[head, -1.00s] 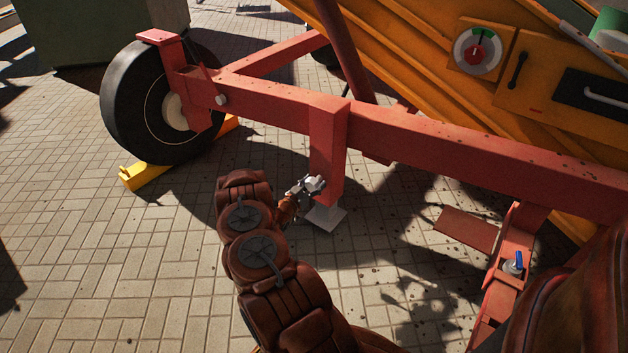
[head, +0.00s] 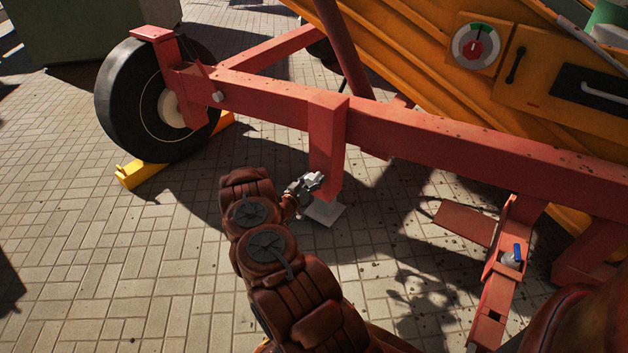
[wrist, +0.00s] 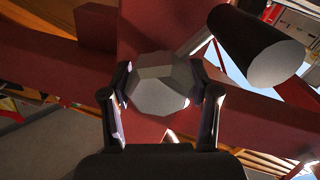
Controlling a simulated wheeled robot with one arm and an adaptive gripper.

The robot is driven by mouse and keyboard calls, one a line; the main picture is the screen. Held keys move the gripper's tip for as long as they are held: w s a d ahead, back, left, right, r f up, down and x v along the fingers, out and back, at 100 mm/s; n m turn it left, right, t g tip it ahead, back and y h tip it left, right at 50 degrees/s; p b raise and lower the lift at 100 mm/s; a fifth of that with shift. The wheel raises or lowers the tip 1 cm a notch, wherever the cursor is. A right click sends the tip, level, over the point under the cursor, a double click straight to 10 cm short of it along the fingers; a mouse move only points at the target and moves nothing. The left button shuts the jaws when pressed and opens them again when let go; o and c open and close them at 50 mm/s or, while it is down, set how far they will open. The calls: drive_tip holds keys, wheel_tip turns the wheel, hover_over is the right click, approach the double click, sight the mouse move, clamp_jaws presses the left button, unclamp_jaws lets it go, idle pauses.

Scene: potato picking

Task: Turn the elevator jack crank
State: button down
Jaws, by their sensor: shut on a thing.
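The red jack leg (head: 327,145) hangs upright from the red frame beam, above a pale foot plate (head: 324,212) on the paving. My gripper (head: 312,181) is at the lower left side of this leg. In the wrist view, the two fingers of my gripper (wrist: 164,95) are closed on the sides of a grey faceted knob (wrist: 160,88), which I take to be part of the crank. The red leg stands right behind the knob. A dark cylinder with a grey end (wrist: 262,48) is close by at upper right. The rest of the crank is hidden.
The red beam (head: 440,145) runs across above my gripper. A black wheel (head: 125,115) stands at left by a yellow chock (head: 145,174). An orange machine body (head: 480,100) with a dial (head: 476,46) is at right. Paving at lower left is clear.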

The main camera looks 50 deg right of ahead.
drive_tip(key=shift+c, duration=1.2)
unclamp_jaws()
drive_tip(key=a, duration=1.2)
drive_tip(key=shift+s, duration=0.25)
